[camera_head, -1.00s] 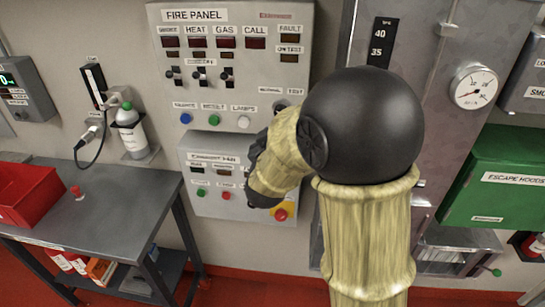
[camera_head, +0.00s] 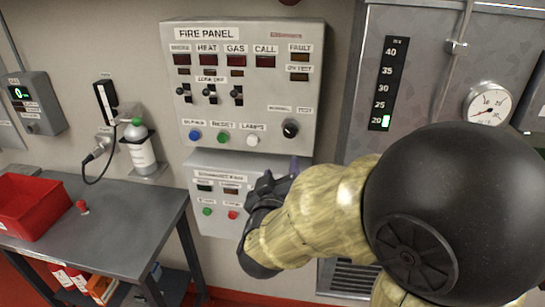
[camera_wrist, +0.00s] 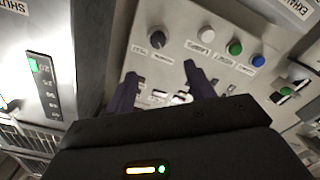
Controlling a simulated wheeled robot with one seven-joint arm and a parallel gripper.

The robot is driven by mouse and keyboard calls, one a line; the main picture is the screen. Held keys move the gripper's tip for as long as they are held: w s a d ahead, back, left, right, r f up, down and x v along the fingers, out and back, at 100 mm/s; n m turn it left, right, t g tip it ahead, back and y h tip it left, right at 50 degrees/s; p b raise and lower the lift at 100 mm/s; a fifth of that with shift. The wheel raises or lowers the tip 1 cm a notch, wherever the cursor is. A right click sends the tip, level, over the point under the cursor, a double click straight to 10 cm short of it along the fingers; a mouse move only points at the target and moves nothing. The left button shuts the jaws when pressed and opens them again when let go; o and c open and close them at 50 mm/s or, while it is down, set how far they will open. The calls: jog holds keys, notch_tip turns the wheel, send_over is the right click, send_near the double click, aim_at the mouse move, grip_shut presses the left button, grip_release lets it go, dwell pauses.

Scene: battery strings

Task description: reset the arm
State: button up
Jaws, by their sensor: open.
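My arm, with a black round joint and tan padded sleeves, fills the lower right of the head view. Its dark wrist points up and left at the lower control panel (camera_head: 212,168). My gripper (camera_wrist: 160,84) shows in the wrist view as two dark, separated fingers with nothing between them. It faces the upside-down fire panel (camera_wrist: 178,45). In the head view the gripper is mostly hidden behind my wrist, near the gap between the two panels. The fire panel (camera_head: 215,103) has switches, coloured buttons and a black rotary knob (camera_head: 290,129).
A grey table (camera_head: 120,215) with a red bin (camera_head: 32,208) stands at left. A bottle (camera_head: 138,146) hangs on the wall above it. A metal cabinet with a level strip (camera_head: 388,84) and a round gauge (camera_head: 489,104) stands at right, close behind my arm.

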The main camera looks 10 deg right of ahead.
notch_tip(320, 180, down, 11)
jog(key=s+g+y, duration=0.1)
jog(key=g+y, duration=0.5)
jog(key=s+d+f+m+g, duration=0.1)
jog(key=s+d+f+g, duration=0.1)
jog(key=s, duration=0.4)
jog(key=s+d+f+m+g, duration=0.2)
jog(key=s+d+f+g, duration=0.1)
jog(key=s+f+g, duration=0.2)
jog(key=shift+s+d+f+g, duration=0.3)
jog(key=shift+s+g, duration=0.15)
jog(key=shift+g, duration=0.25)
